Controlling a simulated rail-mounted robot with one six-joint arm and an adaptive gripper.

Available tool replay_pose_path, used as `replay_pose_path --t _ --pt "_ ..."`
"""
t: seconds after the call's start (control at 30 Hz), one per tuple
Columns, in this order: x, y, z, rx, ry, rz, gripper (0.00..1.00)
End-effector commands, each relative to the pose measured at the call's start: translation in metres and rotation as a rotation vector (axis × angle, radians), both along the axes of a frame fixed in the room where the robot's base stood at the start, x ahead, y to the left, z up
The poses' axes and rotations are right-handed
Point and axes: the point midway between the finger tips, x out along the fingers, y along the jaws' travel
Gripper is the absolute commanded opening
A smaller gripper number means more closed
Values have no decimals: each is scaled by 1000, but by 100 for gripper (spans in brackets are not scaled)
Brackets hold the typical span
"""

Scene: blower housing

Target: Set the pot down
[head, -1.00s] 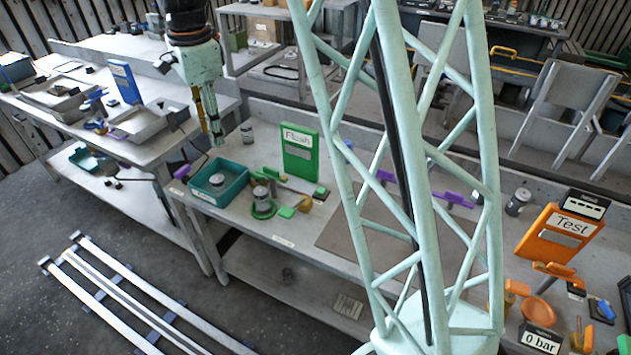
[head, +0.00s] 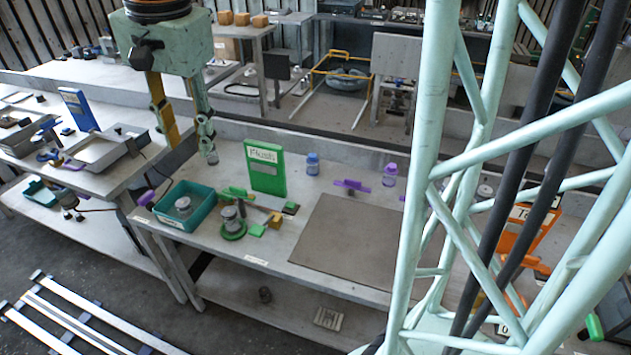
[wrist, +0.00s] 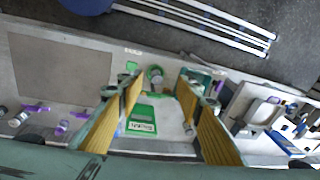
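My gripper (head: 188,148) hangs above the left part of the bench. Its two fingers are spread, and in the wrist view (wrist: 160,112) nothing is held between them. No pot is named by a label, but several grey metal cylinders are in view. One cylinder (head: 231,216) stands on a round green base (head: 232,233); it also shows in the wrist view (wrist: 156,78). Another cylinder (head: 183,206) sits in a teal tray (head: 168,219). A small grey canister (head: 212,157) stands at the back, partly hidden by a fingertip.
A green "Flush" sign (head: 265,170) stands behind the green base. Green and yellow blocks lie beside it. A bare brown mat (head: 347,245) covers the bench to the right. My lattice column hides the right side.

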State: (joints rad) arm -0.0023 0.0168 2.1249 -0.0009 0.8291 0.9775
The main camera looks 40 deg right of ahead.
Motion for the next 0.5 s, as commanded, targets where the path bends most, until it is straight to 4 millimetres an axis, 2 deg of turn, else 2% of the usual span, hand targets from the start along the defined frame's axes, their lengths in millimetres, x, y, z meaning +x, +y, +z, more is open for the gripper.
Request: replay_pose_path --t 0.03,0.1,0.5 --pt "-11 0 12 -5 -19 29 33" --pt "-24 0 18 -13 -27 69 33" --pt "-96 -3 40 -63 -65 297 33"
